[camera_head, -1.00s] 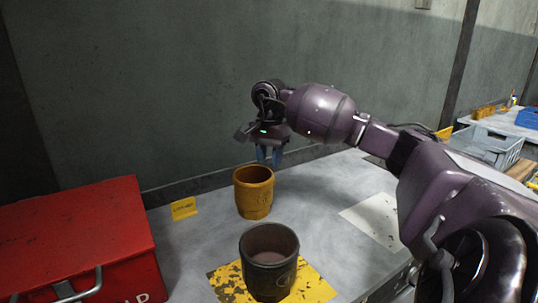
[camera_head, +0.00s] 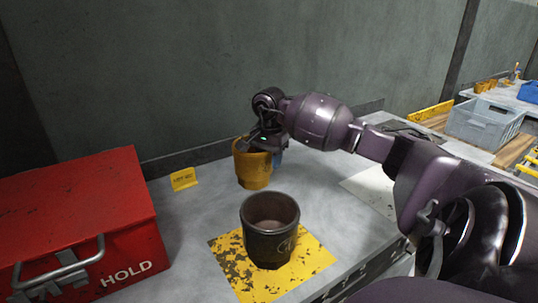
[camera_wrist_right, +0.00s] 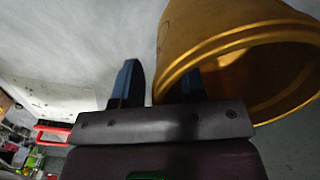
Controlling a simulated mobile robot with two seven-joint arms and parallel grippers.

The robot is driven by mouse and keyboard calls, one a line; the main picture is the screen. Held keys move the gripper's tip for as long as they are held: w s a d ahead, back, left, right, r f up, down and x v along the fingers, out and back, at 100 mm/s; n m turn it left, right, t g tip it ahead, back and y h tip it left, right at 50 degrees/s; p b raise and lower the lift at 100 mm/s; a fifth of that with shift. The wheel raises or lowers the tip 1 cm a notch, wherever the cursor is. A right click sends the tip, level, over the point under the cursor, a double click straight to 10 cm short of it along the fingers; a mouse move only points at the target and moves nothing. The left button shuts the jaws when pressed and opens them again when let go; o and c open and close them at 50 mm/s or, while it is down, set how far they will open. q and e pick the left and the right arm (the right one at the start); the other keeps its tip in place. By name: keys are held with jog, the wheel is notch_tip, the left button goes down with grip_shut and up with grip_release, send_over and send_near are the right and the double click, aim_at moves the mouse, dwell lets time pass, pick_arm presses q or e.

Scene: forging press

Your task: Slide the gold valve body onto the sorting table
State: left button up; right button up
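The gold valve body (camera_head: 252,168), an open-topped cup shape, stands upright on the grey bench (camera_head: 205,215) near the wall. My right gripper (camera_head: 277,152) is down at its right rim in the head view. In the right wrist view, the valve body (camera_wrist_right: 235,35) fills the upper right. The blue fingers of my right gripper (camera_wrist_right: 160,88) are spread apart. One is outside the wall, and the other shows within the mouth, partly hidden by the rim. I cannot tell whether either touches. My left gripper is not in view.
A dark pot (camera_head: 270,240) stands on a worn yellow mat (camera_head: 236,272) in front. A red box marked HOLD (camera_head: 75,215) is at left, with a yellow label card (camera_head: 184,180) behind. At right are a grey bin (camera_head: 485,122) and a wood-topped surface (camera_head: 455,133).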

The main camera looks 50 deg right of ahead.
grip_shut()
dwell(1.4)
